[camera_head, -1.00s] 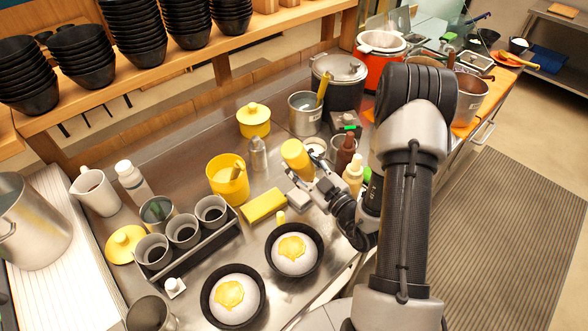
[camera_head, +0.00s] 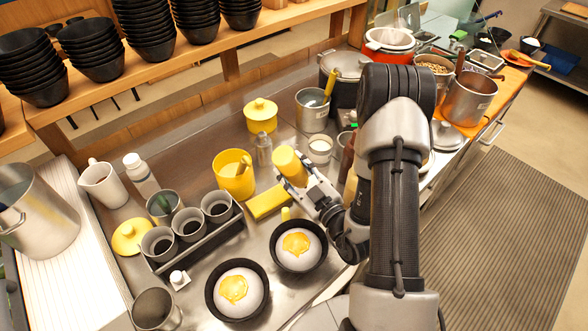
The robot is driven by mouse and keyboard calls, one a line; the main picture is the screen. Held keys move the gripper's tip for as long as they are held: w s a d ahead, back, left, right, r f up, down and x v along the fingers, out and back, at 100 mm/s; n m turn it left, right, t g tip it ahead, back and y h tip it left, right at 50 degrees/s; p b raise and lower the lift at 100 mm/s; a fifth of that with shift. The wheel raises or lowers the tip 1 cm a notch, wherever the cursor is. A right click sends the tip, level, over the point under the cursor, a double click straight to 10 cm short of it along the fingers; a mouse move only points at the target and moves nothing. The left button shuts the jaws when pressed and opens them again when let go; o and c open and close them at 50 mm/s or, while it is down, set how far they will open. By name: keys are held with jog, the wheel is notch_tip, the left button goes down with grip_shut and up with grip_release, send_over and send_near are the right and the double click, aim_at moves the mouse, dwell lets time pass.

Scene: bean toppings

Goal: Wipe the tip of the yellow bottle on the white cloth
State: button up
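The yellow bottle (camera_head: 289,165) is above the steel counter, right of the yellow sponge-like block (camera_head: 269,202). Its wide end faces up and it is tilted. My gripper (camera_head: 305,184) is shut on its body, coming from the lower right. The bottle's tip is hidden behind the gripper and the bottle itself. I cannot clearly make out the white cloth. The pale patch seen earlier beside the yellow block is now covered by my gripper, so contact between tip and cloth cannot be told.
Two black bowls with topped white food, a front one (camera_head: 211,309) and a right one (camera_head: 324,254), stand close below my gripper. A yellow cup (camera_head: 218,177), a metal shaker (camera_head: 263,149) and a small white-topped pot (camera_head: 320,149) stand behind. A cup rack (camera_head: 207,247) is left.

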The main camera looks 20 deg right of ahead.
jog(key=shift+f, duration=0.7)
dwell(1.6)
jog(key=shift+w+d+p, duration=0.15)
jog(key=shift+w+d, duration=0.15)
jog(key=shift+d, duration=0.55)
jog(key=shift+w+d+p, duration=0.2)
jog(key=shift+w+d, duration=0.05)
jog(key=shift+d, duration=0.55)
jog(key=shift+w+d+p, duration=0.15)
jog(key=shift+w+d, duration=0.15)
jog(key=shift+d, duration=0.55)
jog(key=shift+r, duration=0.15)
notch_tip(320, 180, up, 6)
jog(key=p, duration=0.6)
